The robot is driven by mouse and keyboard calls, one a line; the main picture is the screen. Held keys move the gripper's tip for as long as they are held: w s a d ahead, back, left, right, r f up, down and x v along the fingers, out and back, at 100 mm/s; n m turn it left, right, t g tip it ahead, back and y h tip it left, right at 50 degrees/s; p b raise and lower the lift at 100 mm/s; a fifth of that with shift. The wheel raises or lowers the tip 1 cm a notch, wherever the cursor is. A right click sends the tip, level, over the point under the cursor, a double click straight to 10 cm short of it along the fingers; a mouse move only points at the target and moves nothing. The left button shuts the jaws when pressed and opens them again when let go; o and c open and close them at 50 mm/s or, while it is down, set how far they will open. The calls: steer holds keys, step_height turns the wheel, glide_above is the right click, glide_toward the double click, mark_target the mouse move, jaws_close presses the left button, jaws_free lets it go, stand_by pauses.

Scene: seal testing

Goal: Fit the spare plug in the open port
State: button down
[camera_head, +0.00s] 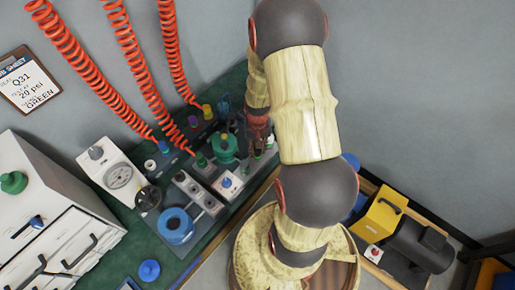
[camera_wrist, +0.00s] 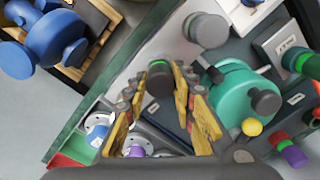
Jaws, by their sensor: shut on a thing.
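In the wrist view my gripper (camera_wrist: 163,82) has its two yellow-padded fingers closed around a dark cylindrical plug with a green band (camera_wrist: 158,76). The plug's lower part is hidden, so I cannot tell whether it touches anything below. In the head view my gripper (camera_head: 258,138) is at the right end of the green bench, partly hidden by my arm. A teal round fitting (camera_wrist: 238,92) is just right of the fingers in the wrist view; it also shows in the head view (camera_head: 224,148). I cannot make out the open port.
Orange coiled hoses (camera_head: 138,70) hang over the bench. A wall sheet (camera_head: 27,85) reads Q31, 20 psi, GREEN. A blue fitting (camera_wrist: 40,42) is beyond the bench edge.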

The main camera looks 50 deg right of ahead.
steer(key=shift+f, duration=0.1)
steer(key=c, duration=1.4)
jaws_free()
step_height(320, 180, up, 12)
steer(key=shift+s, duration=0.1)
